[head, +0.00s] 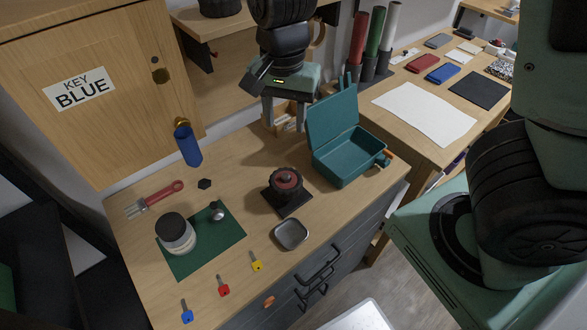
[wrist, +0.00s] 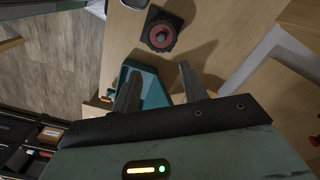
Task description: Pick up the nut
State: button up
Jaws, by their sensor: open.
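An open teal toolbox (head: 350,163) stands right of the wheel. A jar (head: 176,234) and a small metal-ended item (head: 217,211) are on the green mat (head: 195,260). Several coloured keys and a metal tray (head: 291,234) lie in front.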

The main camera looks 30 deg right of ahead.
jog(key=b, duration=0.1)
send_over(285, 177)
jog(key=f, duration=1)
jog(key=shift+d, duration=0.25)
jog(key=shift+a+f, duration=0.15)
jog(key=shift+f, duration=1.45)
jog(key=shift+a+f, duration=0.1)
jog(key=shift+f, duration=1.5)
grip_shut()
